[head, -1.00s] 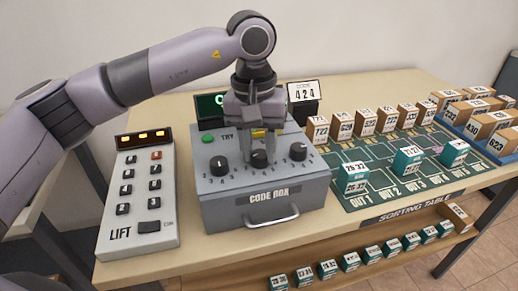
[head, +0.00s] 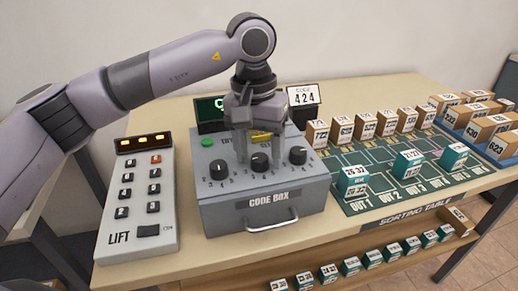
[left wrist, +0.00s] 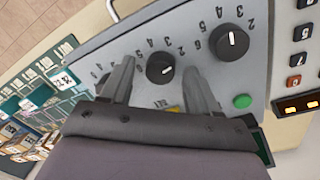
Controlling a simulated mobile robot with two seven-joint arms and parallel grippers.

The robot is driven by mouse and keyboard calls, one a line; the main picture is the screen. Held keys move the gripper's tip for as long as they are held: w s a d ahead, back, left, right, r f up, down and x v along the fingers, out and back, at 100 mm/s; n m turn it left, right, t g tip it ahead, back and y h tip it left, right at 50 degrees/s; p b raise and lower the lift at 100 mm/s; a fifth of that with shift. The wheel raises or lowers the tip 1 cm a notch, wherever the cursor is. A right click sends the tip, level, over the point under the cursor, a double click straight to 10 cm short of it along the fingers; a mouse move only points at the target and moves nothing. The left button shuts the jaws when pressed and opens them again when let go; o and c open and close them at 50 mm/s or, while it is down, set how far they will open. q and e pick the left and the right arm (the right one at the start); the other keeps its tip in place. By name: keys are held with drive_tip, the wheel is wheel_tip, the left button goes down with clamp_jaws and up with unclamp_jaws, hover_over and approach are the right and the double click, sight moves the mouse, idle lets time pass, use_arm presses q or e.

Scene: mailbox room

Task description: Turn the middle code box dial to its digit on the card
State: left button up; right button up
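The grey code box (head: 225,205) stands on the table with three black dials in a row. The middle dial (head: 261,162) lies between the left dial (head: 218,169) and the right dial (head: 297,155). In the left wrist view the middle dial (left wrist: 160,67) shows in the gap, apart from both fingers. Its white mark is small, and I cannot tell its exact digit. My right gripper is out of view.
A lift keypad (head: 138,200) stands left of the box. A green sorting mat (head: 375,187) with teal and brown boxes lies to the right. A green-lit display (head: 211,108) stands behind the box, and a green button (head: 207,143) is on its top.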

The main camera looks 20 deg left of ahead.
sight(256, 156)
use_arm(q)
drive_tip(key=r, duration=0.7)
drive_tip(key=shift+a, duration=0.25)
idle(0.4)
